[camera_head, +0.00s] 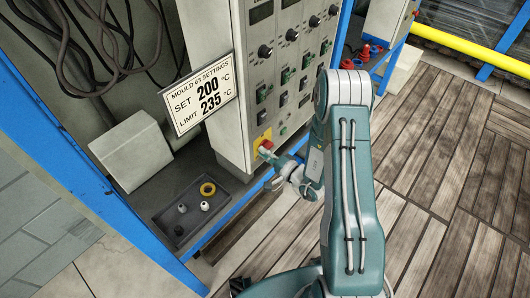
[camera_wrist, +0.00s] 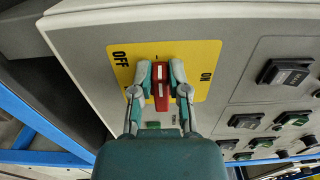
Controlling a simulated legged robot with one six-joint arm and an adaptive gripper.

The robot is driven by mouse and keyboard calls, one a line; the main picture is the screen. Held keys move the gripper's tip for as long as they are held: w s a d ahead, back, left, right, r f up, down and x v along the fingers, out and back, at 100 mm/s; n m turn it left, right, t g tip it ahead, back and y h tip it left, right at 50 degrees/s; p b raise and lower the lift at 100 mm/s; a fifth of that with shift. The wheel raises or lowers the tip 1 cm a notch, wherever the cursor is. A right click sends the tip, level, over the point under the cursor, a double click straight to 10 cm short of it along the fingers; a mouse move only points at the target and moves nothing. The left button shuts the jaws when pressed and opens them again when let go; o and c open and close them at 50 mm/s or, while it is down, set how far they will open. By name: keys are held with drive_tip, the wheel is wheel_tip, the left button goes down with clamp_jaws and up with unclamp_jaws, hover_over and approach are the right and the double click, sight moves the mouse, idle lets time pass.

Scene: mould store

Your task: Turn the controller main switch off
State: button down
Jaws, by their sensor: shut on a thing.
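The controller main switch has a red handle (camera_wrist: 160,88) with white marks on a yellow plate (camera_wrist: 204,58). The plate reads OFF on the left and ON on the right in the wrist view. The handle runs up and down the picture between the two words. My gripper (camera_wrist: 161,80) is shut on the handle, one finger on each side. In the head view, the yellow plate (camera_head: 258,138) is low on the controller's front, and the red handle (camera_head: 266,144) shows at my gripper (camera_head: 267,153).
The grey controller (camera_head: 234,88) carries several knobs and switches above the plate. A sign (camera_head: 200,93) reads SET 200 °C, LIMIT 235 °C. A dark tray (camera_head: 180,228) with a yellow ring (camera_head: 208,189) and small parts lies lower left. Blue frame posts (camera_head: 80,170) stand at left.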

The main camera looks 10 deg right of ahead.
drive_tip(key=shift+a+f, duration=0.15)
idle(0.3)
drive_tip(key=c, duration=0.6)
unclamp_jaws()
drive_tip(key=shift+a, duration=0.1)
drive_tip(key=v, duration=1.1)
drive_tip(key=shift+s+d, duration=0.25)
drive_tip(key=shift+s, duration=0.05)
